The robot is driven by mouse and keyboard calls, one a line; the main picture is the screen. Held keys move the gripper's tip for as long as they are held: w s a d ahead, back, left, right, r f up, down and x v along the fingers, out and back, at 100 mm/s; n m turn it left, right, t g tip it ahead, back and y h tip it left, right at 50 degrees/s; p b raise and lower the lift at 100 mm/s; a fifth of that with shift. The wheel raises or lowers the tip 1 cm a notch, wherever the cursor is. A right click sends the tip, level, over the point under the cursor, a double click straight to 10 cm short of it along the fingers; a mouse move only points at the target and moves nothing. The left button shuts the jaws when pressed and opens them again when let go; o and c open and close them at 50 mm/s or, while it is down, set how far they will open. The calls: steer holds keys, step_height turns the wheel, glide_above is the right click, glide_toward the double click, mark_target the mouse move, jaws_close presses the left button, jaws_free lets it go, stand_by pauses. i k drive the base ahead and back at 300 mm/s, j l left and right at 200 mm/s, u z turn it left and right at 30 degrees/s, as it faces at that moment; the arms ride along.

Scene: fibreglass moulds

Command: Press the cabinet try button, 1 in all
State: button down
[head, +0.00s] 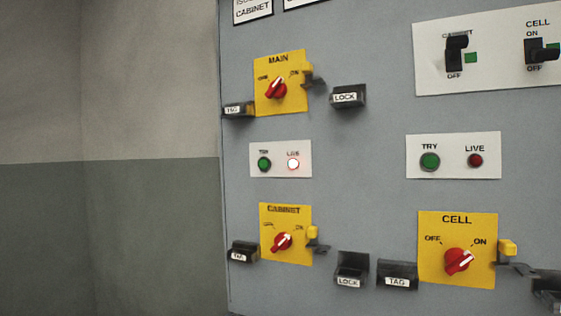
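The left green TRY button (264,163) sits on a small white plate (280,173) on the grey panel, above the yellow CABINET switch plate (270,254). Beside it on the same plate, the LIVE lamp (293,163) glows bright with a red rim. The red CABINET knob (283,241) has its white mark pointing up and right, toward ON. A second TRY button (430,162), larger in view, sits on another white plate above the yellow CELL plate, next to a dark red, unlit LIVE lamp (475,160). My gripper is not in view.
A MAIN switch (276,88) is above the left TRY plate. Black LOCK (348,96) and TAG (397,275) holders stick out around the switches. Two lever switches (456,54) are at upper right. A bare wall (110,160) is left of the panel edge.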

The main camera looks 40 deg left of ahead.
mark_target(264, 164)
steer(key=k+j+u, duration=0.1)
steer(key=u, duration=1.1)
steer(key=k+j, duration=0.05)
